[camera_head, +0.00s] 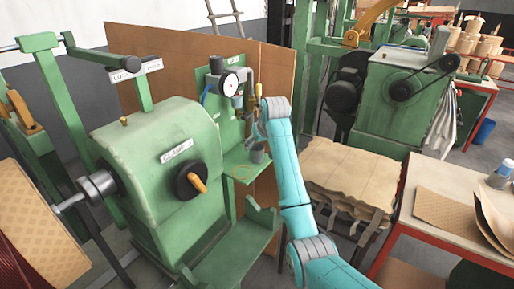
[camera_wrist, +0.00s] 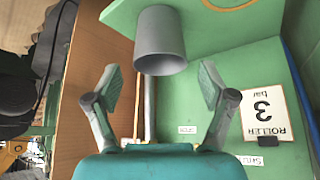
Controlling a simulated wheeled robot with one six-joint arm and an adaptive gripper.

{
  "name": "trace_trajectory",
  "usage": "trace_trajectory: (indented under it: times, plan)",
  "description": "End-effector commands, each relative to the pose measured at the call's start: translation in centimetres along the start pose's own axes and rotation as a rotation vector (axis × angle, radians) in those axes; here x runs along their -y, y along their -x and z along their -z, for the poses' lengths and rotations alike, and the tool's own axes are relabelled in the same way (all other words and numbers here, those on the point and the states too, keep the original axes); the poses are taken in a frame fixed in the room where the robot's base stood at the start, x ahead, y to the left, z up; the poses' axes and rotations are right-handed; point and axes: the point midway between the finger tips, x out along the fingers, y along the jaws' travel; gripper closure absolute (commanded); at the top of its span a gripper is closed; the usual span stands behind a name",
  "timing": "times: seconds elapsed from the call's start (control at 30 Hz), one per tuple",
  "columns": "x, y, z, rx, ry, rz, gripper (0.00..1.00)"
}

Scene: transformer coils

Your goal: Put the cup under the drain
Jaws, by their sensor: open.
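The grey cup (camera_head: 257,153) stands on a small green shelf (camera_head: 239,167) below the gauge and pipework. A yellow ring (camera_head: 243,174) is marked on the shelf to the left of the cup. In the wrist view, which is upside down, the cup (camera_wrist: 161,42) is ahead of my gripper (camera_wrist: 161,80). My gripper is open and empty, one finger on each side of the cup's line, apart from it. The ring's edge (camera_wrist: 230,5) shows at the top. The drain outlet is hard to make out among the pipework (camera_head: 238,101).
A green panel with a round gauge (camera_head: 229,84) rises behind the shelf. A "ROLLER 3 bar" label (camera_wrist: 266,115) is on it. The green coil machine (camera_head: 160,165) is at the left, with a black knob (camera_head: 191,180). A brown board (camera_head: 180,55) stands behind.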

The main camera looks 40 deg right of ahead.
Motion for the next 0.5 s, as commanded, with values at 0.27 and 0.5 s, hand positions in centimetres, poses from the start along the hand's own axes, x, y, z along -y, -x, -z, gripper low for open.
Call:
trace_trajectory:
  times: [0.27,0.5]
  plan:
    - [0.0,5.7,0.1,-0.003,0.0,-0.001,0.18]
    - [0.0,8.6,0.1,-0.001,0.0,0.0,0.18]
